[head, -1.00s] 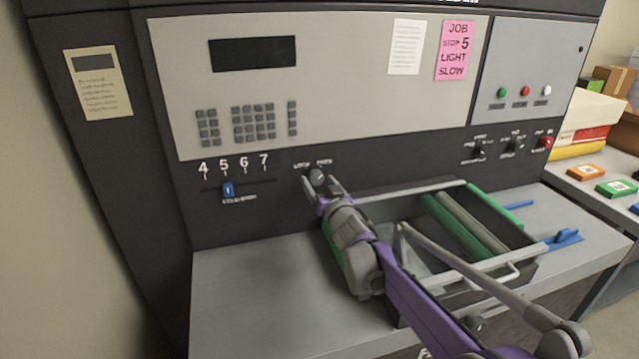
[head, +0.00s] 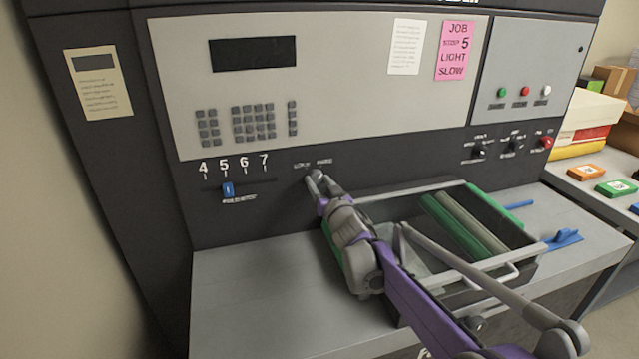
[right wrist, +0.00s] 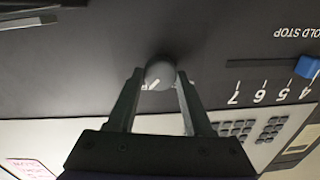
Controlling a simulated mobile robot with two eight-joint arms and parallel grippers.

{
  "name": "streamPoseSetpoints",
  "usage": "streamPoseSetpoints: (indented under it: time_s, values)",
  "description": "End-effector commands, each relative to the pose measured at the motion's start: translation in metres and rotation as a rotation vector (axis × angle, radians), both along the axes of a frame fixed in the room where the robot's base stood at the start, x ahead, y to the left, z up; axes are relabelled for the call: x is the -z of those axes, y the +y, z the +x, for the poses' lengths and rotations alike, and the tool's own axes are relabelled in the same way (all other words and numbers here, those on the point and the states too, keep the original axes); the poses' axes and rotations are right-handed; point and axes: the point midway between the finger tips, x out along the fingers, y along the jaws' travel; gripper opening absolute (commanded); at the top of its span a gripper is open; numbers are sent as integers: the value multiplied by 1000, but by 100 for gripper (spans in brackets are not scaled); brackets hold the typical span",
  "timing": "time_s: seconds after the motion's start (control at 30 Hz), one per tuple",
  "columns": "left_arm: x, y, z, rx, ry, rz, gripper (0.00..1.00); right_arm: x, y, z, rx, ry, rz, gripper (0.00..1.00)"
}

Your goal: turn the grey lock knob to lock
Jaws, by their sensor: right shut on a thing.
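The grey lock knob (head: 316,174) is on the dark lower panel of the machine, right of the number scale. Two small labels sit above it, too blurred to read surely. In the right wrist view the round knob (right wrist: 160,73) sits between the two fingertips, with a white mark pointing down and left in that upside-down picture. My right gripper (head: 316,180) is shut on the knob, and its fingers (right wrist: 160,82) touch both sides. The fingers partly hide the knob in the head view. My left gripper is not in view.
A blue slider (head: 228,189) stands near 5 on the scale, left of the knob. An open tray with green and grey rollers (head: 462,226) lies beneath and beside my right arm. The grey table (head: 250,290) is clear at left. A pink note (head: 456,50) hangs above.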

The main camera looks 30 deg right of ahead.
Motion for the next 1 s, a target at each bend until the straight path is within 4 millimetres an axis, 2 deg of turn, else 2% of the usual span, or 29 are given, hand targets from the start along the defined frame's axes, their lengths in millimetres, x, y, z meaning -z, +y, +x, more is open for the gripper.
streamPoseSetpoints:
  time_s: [0.37, 1.0]
  values:
    - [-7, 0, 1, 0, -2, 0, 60, -1, 0, 0, 0, 54, -227, 0]
    - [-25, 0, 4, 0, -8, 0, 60, -2, 1, 0, 0, 196, -817, 0]
